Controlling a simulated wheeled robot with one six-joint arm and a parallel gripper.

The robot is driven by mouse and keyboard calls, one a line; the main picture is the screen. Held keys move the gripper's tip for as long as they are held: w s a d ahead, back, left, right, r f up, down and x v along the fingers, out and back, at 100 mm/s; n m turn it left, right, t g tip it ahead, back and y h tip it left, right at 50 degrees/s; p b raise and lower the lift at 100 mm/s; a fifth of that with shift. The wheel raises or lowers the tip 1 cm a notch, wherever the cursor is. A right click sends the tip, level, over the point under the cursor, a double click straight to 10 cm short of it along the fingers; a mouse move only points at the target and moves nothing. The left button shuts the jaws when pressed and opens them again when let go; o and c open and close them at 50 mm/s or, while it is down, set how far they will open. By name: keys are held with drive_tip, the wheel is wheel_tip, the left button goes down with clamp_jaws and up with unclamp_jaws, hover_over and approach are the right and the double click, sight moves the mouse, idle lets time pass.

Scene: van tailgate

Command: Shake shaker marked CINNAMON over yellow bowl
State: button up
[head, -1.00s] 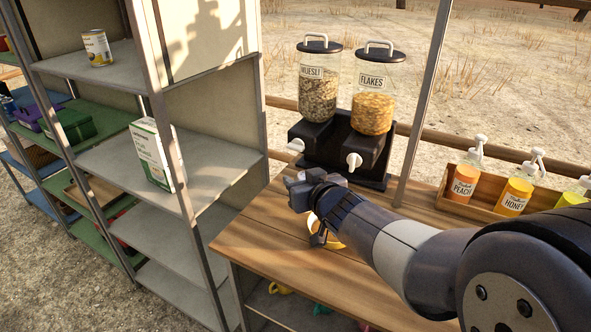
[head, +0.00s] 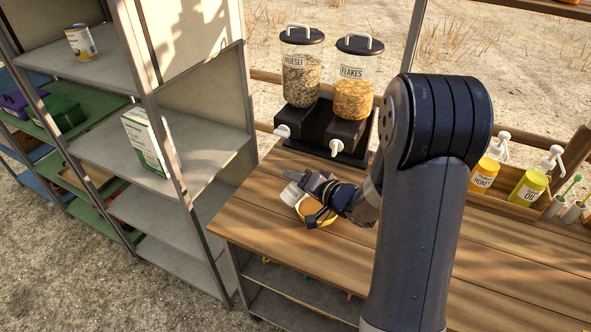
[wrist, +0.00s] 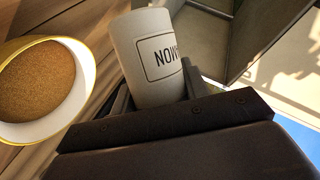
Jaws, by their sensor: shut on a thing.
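The white shaker (wrist: 155,62) is held in my gripper (wrist: 158,95). Its label shows partly, with letters like the end of CINNAMON appearing upside down in the wrist view. In the head view its pale end (head: 291,194) pokes out at the left of my gripper (head: 312,190). The yellow bowl (head: 303,210) is on the wooden counter, partly hidden by my gripper, which is over or close beside it. In the wrist view the bowl (wrist: 77,58) is left of the shaker, white inside, with brown grainy contents. Whether anything is falling from the shaker cannot be told.
Muesli (head: 300,80) and flakes (head: 354,92) dispensers stand at the counter's back. Pump bottles (head: 484,174) sit in a wooden tray at the right. A grey shelf unit (head: 190,170) stands left. The counter's front right (head: 480,270) is bare.

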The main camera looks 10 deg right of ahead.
drive_tip(key=shift+w+d+f+m+y, duration=0.15)
drive_tip(key=shift+d+f+m+y, duration=0.15)
drive_tip(key=shift+m, duration=0.2)
drive_tip(key=m+y+p, duration=0.1)
drive_tip(key=m, duration=0.2)
drive_tip(key=d+f+m+y+p, duration=0.1)
drive_tip(key=m+p, duration=0.1)
drive_tip(key=m, duration=0.1)
drive_tip(key=w+d+f+m+y+p, duration=0.1)
drive_tip(key=m+y, duration=0.1)
drive_tip(key=m, duration=0.1)
drive_tip(key=shift+f+m+t, duration=0.1)
drive_tip(key=shift+m+t, duration=0.3)
wheel_tip(320, 180, up, 5)
drive_tip(key=p, duration=0.4)
drive_tip(key=shift+f, duration=0.1)
